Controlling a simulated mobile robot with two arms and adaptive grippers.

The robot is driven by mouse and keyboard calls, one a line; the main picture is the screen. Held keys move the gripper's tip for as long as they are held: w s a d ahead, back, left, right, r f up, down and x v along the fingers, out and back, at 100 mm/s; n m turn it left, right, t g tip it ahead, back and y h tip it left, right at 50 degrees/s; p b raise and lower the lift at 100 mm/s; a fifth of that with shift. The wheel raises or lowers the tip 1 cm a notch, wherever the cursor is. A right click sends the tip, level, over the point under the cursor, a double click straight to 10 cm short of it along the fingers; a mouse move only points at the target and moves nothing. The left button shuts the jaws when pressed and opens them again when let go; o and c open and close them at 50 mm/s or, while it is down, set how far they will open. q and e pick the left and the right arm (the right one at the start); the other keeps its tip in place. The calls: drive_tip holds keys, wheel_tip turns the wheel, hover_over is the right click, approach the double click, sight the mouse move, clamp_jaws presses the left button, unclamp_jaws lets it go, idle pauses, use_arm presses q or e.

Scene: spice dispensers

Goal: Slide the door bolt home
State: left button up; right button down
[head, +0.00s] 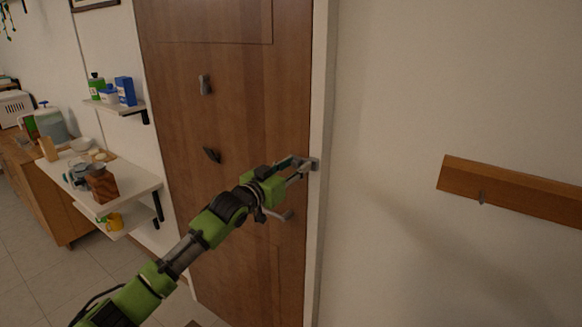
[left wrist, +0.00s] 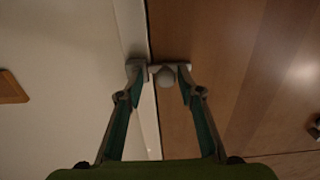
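The brown wooden door (head: 235,120) stands closed against its white frame (head: 322,120). A small grey metal bolt fitting (head: 315,163) shows at the door's right edge. My left gripper (head: 302,163) reaches across the door to this fitting and partly hides it. In the left wrist view, the bolt's round grey knob (left wrist: 167,77) sits between the two fingertips of my left gripper (left wrist: 160,72), close to the line between door and frame. The fingers are apart, with a visible gap on the left of the knob; contact on the right is unclear. My right gripper is not in view.
A lever handle (head: 284,215) is below the gripper, and two dark fittings (head: 205,85) sit farther left on the door. A wooden rail (head: 510,190) with a hook is on the right wall. Shelves (head: 110,190) with kitchen items stand at the left.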

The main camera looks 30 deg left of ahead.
use_arm(q)
drive_tip(key=shift+s+a, duration=0.1)
drive_tip(key=shift+s, duration=0.05)
drive_tip(key=s, duration=1.1)
drive_tip(key=shift+s+a, duration=0.35)
drive_tip(key=shift+s, duration=0.05)
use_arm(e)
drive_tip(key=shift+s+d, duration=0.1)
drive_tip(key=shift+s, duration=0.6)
